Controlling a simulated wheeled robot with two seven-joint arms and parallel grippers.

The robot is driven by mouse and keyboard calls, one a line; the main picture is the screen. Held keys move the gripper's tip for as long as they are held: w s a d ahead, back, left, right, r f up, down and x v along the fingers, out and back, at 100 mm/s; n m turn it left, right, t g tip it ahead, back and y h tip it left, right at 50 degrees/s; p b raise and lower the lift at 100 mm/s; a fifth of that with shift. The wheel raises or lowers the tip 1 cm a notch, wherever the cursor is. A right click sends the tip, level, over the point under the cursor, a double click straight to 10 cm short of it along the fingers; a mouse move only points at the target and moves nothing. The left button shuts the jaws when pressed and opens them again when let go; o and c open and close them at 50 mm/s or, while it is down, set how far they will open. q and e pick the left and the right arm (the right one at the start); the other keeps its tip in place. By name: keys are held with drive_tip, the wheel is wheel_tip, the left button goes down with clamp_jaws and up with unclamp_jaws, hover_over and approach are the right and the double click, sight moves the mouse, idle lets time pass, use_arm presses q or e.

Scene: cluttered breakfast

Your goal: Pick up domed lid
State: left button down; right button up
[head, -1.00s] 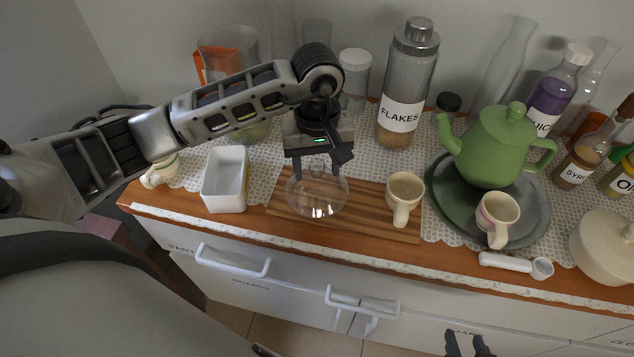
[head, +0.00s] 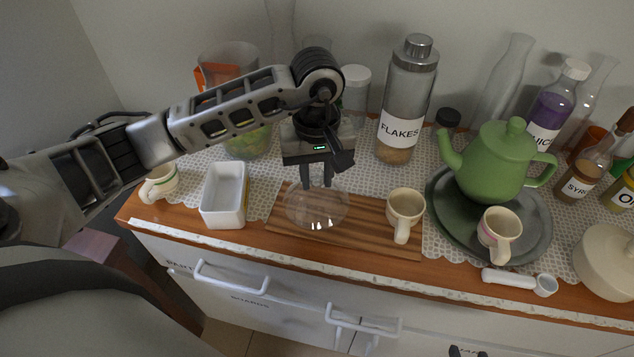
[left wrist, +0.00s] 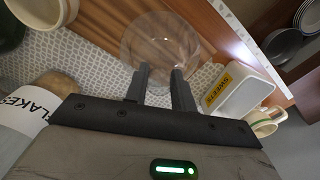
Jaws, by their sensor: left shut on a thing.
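The clear domed lid (head: 316,211) is at the left end of the wooden board. My left gripper (head: 317,184) is directly above it, fingers pointing down and close together, shut on the top of the lid. In the left wrist view the transparent dome (left wrist: 160,42) shows beyond my fingertips (left wrist: 160,74). The knob between the fingers is hard to make out. I cannot tell whether the lid touches the board. My right gripper is not clearly in view.
A white bin (head: 224,195) stands left of the wooden board (head: 360,238). A cream mug (head: 405,209) stands on the board's right part. The flakes jar (head: 405,105) is behind, and the green teapot (head: 492,160) sits on a dark plate (head: 530,235) to the right.

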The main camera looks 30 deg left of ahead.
use_arm(q)
drive_tip(key=s+d+r, duration=0.2)
drive_tip(key=s+r, duration=0.3)
drive_tip(key=s, duration=0.1)
drive_tip(key=s+d+r+b, duration=0.1)
drive_tip(key=s+d+r, duration=0.2)
drive_tip(key=s+r, duration=0.3)
drive_tip(key=shift+s+d+r, duration=0.15)
drive_tip(key=shift+s+d, duration=0.2)
drive_tip(key=shift+s, duration=0.05)
